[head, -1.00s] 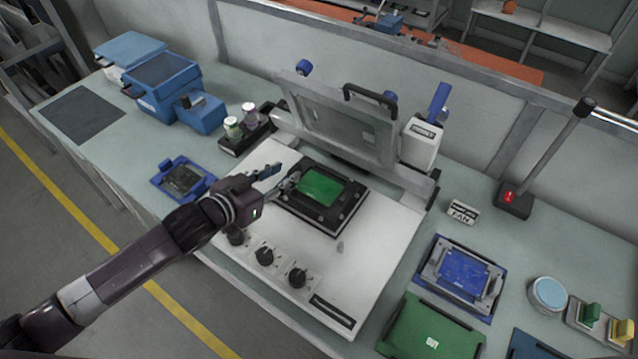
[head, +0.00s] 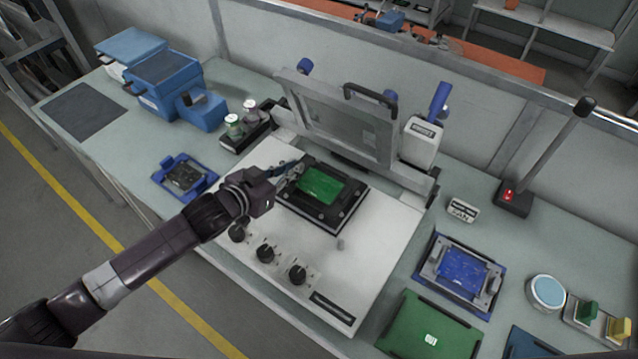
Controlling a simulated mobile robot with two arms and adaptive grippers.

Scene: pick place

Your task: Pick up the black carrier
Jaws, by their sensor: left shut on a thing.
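The black carrier (head: 322,214) lies flat on the white plate of the machine. It is a black frame with a green board (head: 321,186) in its middle. My left gripper (head: 291,172) is at the carrier's left edge, and its fingers are shut on that edge. The fingertips are small and partly hidden against the dark frame. The carrier still appears to rest on the plate. My right gripper is out of view.
The machine's raised lid (head: 340,118) stands behind the carrier. Black knobs (head: 265,253) sit at the plate's front. A blue fixture (head: 185,176) lies to the left. A second blue fixture (head: 462,275) and a green board (head: 428,328) lie to the right.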

